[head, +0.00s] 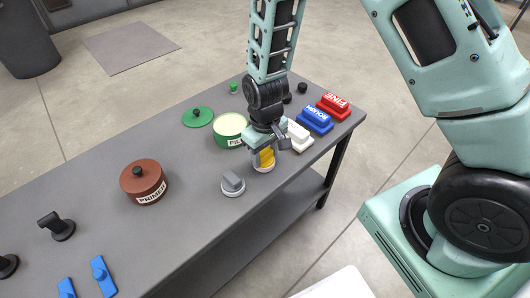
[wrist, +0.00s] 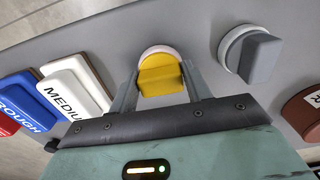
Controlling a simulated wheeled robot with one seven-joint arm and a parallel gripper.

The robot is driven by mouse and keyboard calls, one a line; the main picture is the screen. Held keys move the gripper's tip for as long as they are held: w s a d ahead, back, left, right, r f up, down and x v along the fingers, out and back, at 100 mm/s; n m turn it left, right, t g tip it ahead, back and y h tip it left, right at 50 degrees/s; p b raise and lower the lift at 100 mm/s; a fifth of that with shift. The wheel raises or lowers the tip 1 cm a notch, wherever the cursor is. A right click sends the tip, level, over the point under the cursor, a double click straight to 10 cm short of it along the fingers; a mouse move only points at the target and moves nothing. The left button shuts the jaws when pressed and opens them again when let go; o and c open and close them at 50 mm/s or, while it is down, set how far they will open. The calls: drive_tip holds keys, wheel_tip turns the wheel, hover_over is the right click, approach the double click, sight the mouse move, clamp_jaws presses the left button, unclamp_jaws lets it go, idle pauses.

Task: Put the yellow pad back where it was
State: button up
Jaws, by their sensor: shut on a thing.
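The yellow pad (head: 267,157) is a small block near the table's front edge, at or just above a round white base. In the wrist view the yellow pad (wrist: 161,76) sits between my two fingers, with the pale rim of the round base (wrist: 157,49) behind it. My gripper (head: 264,152) points down and is shut on the yellow pad. It also shows in the wrist view (wrist: 163,85). I cannot tell whether the pad touches the base.
A grey pad on a white round base (head: 232,187) stands close by to the left. The white block (head: 298,137), blue block (head: 315,121) and red block (head: 333,106) lie to the right. A green tin (head: 230,130) and brown PRIMER tin (head: 143,182) stand on the grey table (head: 190,155).

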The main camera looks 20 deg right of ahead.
sight(265, 153)
drive_tip(key=o, duration=1)
drive_tip(key=shift+f, duration=0.1)
drive_tip(key=shift+c, duration=0.2)
wheel_tip(265, 153, up, 12)
drive_tip(key=p, duration=0.1)
drive_tip(key=s+a+r+n, duration=0.2)
drive_tip(key=s+r, duration=0.3)
drive_tip(key=s, duration=0.5)
drive_tip(key=s+a+r+n, duration=0.2)
drive_tip(key=s+a+r, duration=0.2)
drive_tip(key=s, duration=0.6)
drive_tip(key=shift+a+r+y, duration=0.15)
drive_tip(key=shift+r+y, duration=0.15)
drive_tip(key=shift+r, duration=0.5)
drive_tip(key=shift+w, duration=0.1)
